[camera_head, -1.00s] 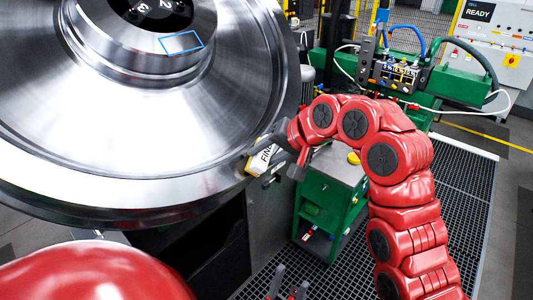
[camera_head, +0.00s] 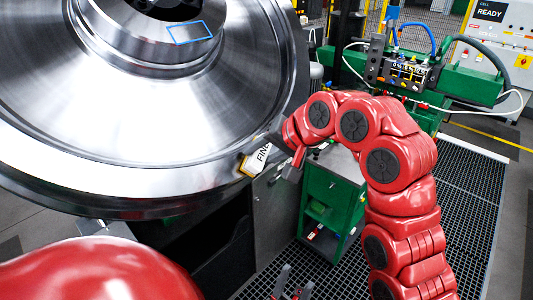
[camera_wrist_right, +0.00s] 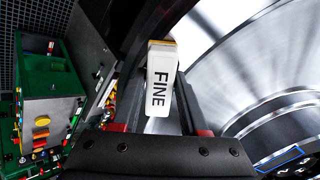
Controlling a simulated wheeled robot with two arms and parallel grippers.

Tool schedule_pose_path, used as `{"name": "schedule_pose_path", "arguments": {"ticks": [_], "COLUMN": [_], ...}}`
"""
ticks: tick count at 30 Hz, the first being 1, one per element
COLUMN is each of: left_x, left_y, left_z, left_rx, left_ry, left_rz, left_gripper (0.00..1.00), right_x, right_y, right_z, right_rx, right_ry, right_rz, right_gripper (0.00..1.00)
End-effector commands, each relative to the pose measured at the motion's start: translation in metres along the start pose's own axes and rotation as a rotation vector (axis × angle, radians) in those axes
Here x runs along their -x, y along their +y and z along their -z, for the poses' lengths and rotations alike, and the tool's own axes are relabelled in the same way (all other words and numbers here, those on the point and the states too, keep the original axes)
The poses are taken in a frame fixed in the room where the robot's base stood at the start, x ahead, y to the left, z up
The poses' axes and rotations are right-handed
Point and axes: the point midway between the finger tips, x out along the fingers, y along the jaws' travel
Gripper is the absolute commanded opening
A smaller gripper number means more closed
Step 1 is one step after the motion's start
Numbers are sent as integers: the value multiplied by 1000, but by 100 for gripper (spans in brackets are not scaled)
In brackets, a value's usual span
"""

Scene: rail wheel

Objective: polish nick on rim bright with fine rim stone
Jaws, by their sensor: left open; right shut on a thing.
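The fine rim stone (camera_head: 256,160) is a pale block marked FINE with a yellowish end. My right gripper (camera_head: 278,155) is shut on it at the lower right edge of the wheel's rim (camera_head: 235,185). In the right wrist view the stone (camera_wrist_right: 160,80) sits between the fingers of my right gripper (camera_wrist_right: 160,110), with the shiny wheel (camera_wrist_right: 235,60) behind and to the right. I cannot tell whether stone and rim touch. No nick can be made out. My left gripper (camera_head: 292,285) is open and empty at the bottom edge, apart from the wheel.
A green cart (camera_head: 335,195) stands behind my right arm, over dark floor grating (camera_head: 460,200). A green machine (camera_head: 460,80) with hoses is at the back right, near a white READY panel (camera_head: 495,30). A blue outline (camera_head: 190,32) marks the wheel's hub.

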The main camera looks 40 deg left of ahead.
Motion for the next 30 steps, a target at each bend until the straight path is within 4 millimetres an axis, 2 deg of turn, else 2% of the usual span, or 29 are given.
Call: {"name": "schedule_pose_path", "arguments": {"ticks": [9,20,30], "left_x": [2,17,15], "left_y": [0,1,1], "left_z": [0,-3,-2], "left_rx": [0,0,0], "left_ry": [0,0,0], "left_rz": [0,0,0], "left_gripper": [50,50,50], "right_x": [0,-5,-4], "right_y": [-1,-14,-15], "right_z": [-2,-26,-24], "right_rx": [0,1,-1], "right_ry": [1,-1,-1], "right_rz": [1,2,1], "right_gripper": [0,0,0]}}
